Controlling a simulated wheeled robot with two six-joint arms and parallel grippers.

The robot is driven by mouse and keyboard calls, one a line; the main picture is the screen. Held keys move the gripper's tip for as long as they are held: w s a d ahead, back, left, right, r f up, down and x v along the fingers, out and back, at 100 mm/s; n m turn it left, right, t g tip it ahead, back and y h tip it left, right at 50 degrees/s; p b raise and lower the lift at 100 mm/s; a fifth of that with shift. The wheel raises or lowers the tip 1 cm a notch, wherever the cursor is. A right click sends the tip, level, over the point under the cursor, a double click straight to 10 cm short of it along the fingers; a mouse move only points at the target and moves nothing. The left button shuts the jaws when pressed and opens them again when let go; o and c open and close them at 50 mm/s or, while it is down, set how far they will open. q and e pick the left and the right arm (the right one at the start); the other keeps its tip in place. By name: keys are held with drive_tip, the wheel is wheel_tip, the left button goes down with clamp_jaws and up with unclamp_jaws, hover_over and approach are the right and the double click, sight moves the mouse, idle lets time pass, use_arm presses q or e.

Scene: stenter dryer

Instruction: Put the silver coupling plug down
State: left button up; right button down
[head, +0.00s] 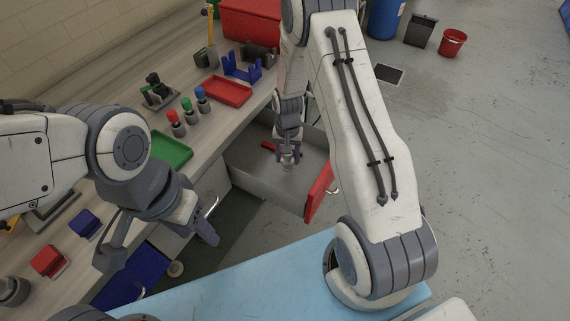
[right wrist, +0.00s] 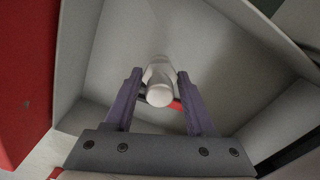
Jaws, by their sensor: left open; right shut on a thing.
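My right gripper (head: 287,150) is over the open drawer (head: 262,182) with the red front. It is shut on the silver coupling plug (head: 288,158), which hangs below the fingertips. In the right wrist view, the silver plug (right wrist: 160,88) sits between the two purple-grey fingers of the right gripper (right wrist: 160,92), with the drawer's grey floor behind it. Whether the plug touches the floor I cannot tell. A red item (head: 269,146) lies in the drawer and is partly hidden behind the plug in the wrist view. My left gripper (head: 160,252) is open and empty at the lower left.
The bench holds a green tray (head: 172,150), a red tray (head: 228,91), a blue holder (head: 242,68) and several colour-topped cylinders (head: 201,98). A blue drawer (head: 130,280) stands open at the lower left. Drawer walls surround the right gripper. Open floor (head: 480,150) lies to the right.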

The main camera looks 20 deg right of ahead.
sight(287, 165)
drive_tip(key=shift+f, duration=2.15)
drive_tip(key=shift+f, duration=0.1)
drive_tip(key=shift+c, duration=1.1)
unclamp_jaws()
wheel_tip(287, 165, up, 12)
drive_tip(key=shift+b, duration=0.4)
drive_tip(key=s+a+r+n, duration=0.9)
drive_tip(key=s+a+r, duration=0.6)
drive_tip(key=s+a, duration=0.1)
drive_tip(key=s+a+r+n+y, duration=0.1)
drive_tip(key=s+n, duration=0.3)
drive_tip(key=s, duration=0.6)
drive_tip(key=shift+s+r, duration=0.15)
drive_tip(key=shift+r, duration=0.45)
